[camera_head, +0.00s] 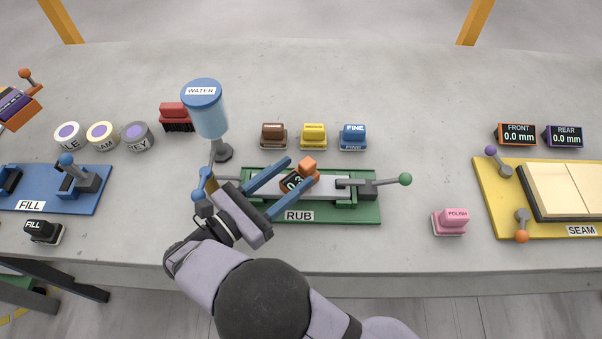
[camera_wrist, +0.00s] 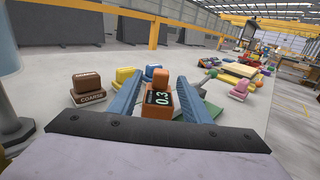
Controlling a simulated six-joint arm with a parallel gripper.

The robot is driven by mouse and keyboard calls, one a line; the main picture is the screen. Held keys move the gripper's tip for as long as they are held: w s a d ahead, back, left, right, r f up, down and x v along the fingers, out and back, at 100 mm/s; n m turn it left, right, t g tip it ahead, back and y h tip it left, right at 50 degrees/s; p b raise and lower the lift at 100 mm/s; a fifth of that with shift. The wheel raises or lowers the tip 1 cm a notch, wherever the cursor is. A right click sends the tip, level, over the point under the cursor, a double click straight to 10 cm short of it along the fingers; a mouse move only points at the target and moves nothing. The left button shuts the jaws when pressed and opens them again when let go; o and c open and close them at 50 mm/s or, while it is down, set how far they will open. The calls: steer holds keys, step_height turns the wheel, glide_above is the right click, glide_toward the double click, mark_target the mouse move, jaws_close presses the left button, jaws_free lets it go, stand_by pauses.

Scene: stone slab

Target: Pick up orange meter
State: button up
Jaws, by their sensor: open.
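An orange meter (camera_head: 309,166) with a dark display ending in 0.3 and an orange knob on top is at the green RUB fixture (camera_head: 365,210). In the wrist view the orange meter (camera_wrist: 157,112) appears upright between the two blue fingers. My gripper (camera_head: 302,172) is open, with one finger on each side of the meter. In the wrist view my gripper (camera_wrist: 160,78) shows gaps beside the meter, mainly on the right. Whether either finger touches it I cannot tell. The meter's underside is hidden.
A blue WATER bottle (camera_head: 209,115) stands close left of my gripper. Brown (camera_head: 273,135), yellow (camera_head: 313,135) and blue (camera_head: 352,137) blocks sit behind the fixture. A green-knobbed lever (camera_head: 404,179) sticks out right. A pink POLISH block (camera_head: 450,221) is farther right. The slab's back is clear.

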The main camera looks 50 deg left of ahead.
mark_target(301, 167)
steer(key=shift+w+d+r+p, duration=0.1)
steer(key=shift+w+r+p, duration=0.1)
steer(key=shift+w, duration=0.4)
steer(key=shift+w+d+r+p, duration=0.1)
steer(key=shift+w+p, duration=0.05)
steer(key=shift+w, duration=0.45)
steer(key=shift+w+a+f, duration=0.1)
steer(key=shift+w+f, duration=0.1)
steer(key=shift+w, duration=0.4)
steer(key=shift+c, duration=0.4)
jaws_close()
steer(key=shift+r, duration=0.1)
